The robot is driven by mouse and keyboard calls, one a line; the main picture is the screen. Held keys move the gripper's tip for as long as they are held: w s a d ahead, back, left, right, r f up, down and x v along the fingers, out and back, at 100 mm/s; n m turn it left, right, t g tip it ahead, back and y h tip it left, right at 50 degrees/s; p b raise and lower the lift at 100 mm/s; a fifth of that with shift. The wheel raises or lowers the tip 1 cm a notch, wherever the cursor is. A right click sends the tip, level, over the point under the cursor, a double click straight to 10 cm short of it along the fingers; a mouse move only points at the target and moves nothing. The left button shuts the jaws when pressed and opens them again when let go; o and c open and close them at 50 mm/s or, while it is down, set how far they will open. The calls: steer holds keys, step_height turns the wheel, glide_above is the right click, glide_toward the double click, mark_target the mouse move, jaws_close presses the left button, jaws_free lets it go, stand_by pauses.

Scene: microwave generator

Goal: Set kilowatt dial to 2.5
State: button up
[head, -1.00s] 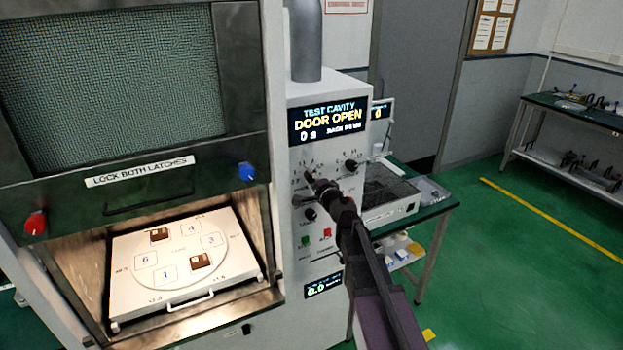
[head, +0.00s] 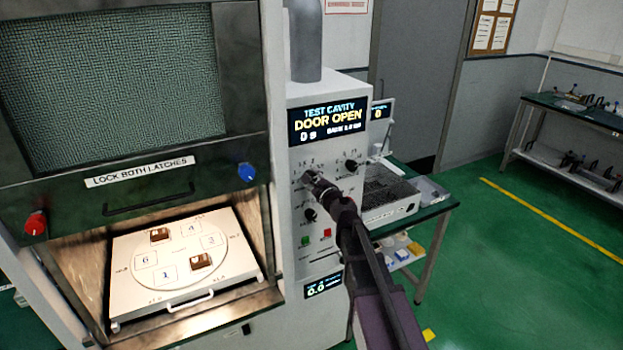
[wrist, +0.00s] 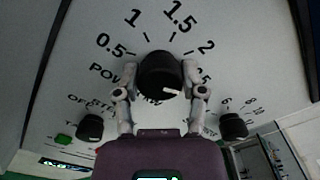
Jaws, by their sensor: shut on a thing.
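The kilowatt dial is a black round knob (wrist: 158,72) on the white control panel, in the middle of the wrist view. A printed scale around it shows 0.5, 1, 1.5 and 2, with a partly hidden label ending in .5 at the right. The knob's white pointer line points right and slightly down, toward my right finger near that label. My gripper (wrist: 160,88) is shut on the knob, one finger at each side. In the head view my gripper (head: 313,181) is at the panel's upper left dial and hides most of it.
Other black knobs sit lower left (wrist: 89,127) and right (wrist: 233,126). Above the dials, a display (head: 328,121) reads TEST CAVITY, DOOR OPEN, 0 s. Green (head: 305,241) and red (head: 327,234) buttons sit below. The open cavity holds a numbered tray (head: 135,298).

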steer(key=shift+w, duration=0.1)
stand_by(0.4)
steer(key=o, duration=1.2)
steer(key=shift+c, duration=0.2)
steer(key=shift+s, duration=0.2)
steer(key=v, duration=1.1)
steer(key=shift+s+d, duration=0.2)
steer(key=shift+s, duration=0.15)
steer(key=shift+f, duration=0.1)
